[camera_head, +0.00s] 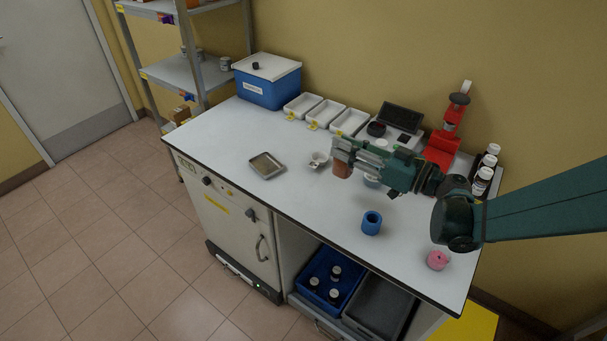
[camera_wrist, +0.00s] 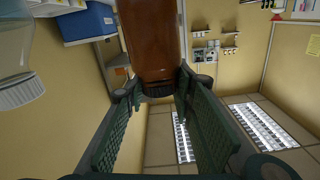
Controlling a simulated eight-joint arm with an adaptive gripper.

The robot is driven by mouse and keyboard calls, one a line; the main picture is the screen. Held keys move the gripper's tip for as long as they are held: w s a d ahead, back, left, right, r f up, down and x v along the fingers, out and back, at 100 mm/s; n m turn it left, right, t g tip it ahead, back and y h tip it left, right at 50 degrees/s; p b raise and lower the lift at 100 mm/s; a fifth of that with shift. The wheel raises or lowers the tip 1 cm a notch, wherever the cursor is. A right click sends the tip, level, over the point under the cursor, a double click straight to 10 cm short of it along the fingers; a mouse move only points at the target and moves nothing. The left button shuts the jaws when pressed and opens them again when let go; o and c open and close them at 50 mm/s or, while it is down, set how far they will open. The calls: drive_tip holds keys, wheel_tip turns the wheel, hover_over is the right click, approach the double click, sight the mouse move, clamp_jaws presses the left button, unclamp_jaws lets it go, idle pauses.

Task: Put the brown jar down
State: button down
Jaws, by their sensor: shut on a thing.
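My gripper (camera_head: 352,153) is shut on the brown jar (camera_head: 342,169), which hangs below the fingers over the worktop (camera_head: 225,140). In the wrist view my gripper (camera_wrist: 158,88) holds the brown jar (camera_wrist: 152,38) around its black cap (camera_wrist: 159,89), with the brown body beyond the fingertips. I cannot tell whether the jar's base touches the worktop.
White trays (camera_head: 326,113) and a blue box (camera_head: 268,80) stand at the back. A blue ring-shaped holder (camera_head: 371,223) and a pink item (camera_head: 437,260) stand near the front. Worktop between tray and blue holder is clear.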

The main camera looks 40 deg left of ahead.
sight(343, 172)
idle(0.3)
drive_tip(key=shift+f+b, duration=0.85)
drive_tip(key=shift+f, duration=2.25)
drive_tip(key=shift+f+b, duration=0.6)
drive_tip(key=shift+f, duration=1.3)
drive_tip(key=shift+f, duration=0.15)
drive_tip(key=c, duration=2)
unclamp_jaws()
drive_tip(key=shift+o, duration=0.2)
drive_tip(key=shift+d+r, duration=0.1)
drive_tip(key=shift+r, duration=0.15)
drive_tip(key=d+p, duration=0.2)
drive_tip(key=d, duration=0.9)
drive_tip(key=shift+d, duration=0.4)
